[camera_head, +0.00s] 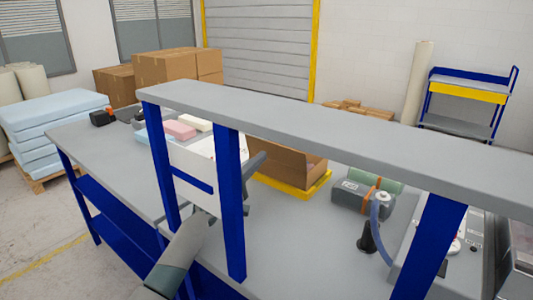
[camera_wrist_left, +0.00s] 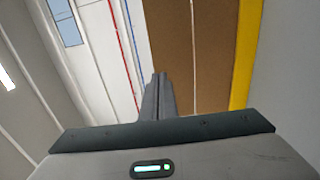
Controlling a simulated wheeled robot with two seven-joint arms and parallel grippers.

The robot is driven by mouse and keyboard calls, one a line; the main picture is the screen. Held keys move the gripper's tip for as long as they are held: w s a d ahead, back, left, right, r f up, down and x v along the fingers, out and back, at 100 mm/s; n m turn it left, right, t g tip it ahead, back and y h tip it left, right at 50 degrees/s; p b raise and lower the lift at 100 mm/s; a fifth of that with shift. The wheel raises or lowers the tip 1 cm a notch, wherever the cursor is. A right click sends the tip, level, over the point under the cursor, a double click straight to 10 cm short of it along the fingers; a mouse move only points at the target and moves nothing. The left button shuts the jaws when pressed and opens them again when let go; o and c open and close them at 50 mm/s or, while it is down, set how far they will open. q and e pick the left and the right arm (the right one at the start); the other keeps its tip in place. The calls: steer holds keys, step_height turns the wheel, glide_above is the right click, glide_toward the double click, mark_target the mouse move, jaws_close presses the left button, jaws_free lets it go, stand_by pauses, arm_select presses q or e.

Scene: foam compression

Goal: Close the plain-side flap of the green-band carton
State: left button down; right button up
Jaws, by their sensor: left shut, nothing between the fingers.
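The brown cardboard carton (camera_head: 290,163) stands on the yellow base (camera_head: 318,188) on the bench, partly hidden by the raised shelf. No green band can be made out on it. My left gripper (camera_head: 259,158) is shut and empty, at the left edge of the carton and partly hidden by a blue post. In the left wrist view, my shut fingers (camera_wrist_left: 156,80) point toward a brown cardboard face (camera_wrist_left: 190,45) with a yellow strip (camera_wrist_left: 246,45) to its right. I cannot tell whether the fingers touch the carton. My right gripper is not in view.
The grey raised shelf (camera_head: 330,133) and its blue post (camera_head: 229,200) stand in front of the carton. A white panel (camera_head: 185,170) is left of that post. A dark device (camera_head: 352,195) and a green roll (camera_head: 385,184) lie right of the carton. Pink foam (camera_head: 180,130) lies at left.

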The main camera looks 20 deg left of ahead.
mark_target(273, 146)
arm_select(q)
steer(key=x, duration=0.3)
steer(key=shift+w+d, duration=0.1)
steer(key=shift+w, duration=0.15)
steer(key=shift+w+d+r, duration=0.1)
steer(key=shift+w, duration=0.2)
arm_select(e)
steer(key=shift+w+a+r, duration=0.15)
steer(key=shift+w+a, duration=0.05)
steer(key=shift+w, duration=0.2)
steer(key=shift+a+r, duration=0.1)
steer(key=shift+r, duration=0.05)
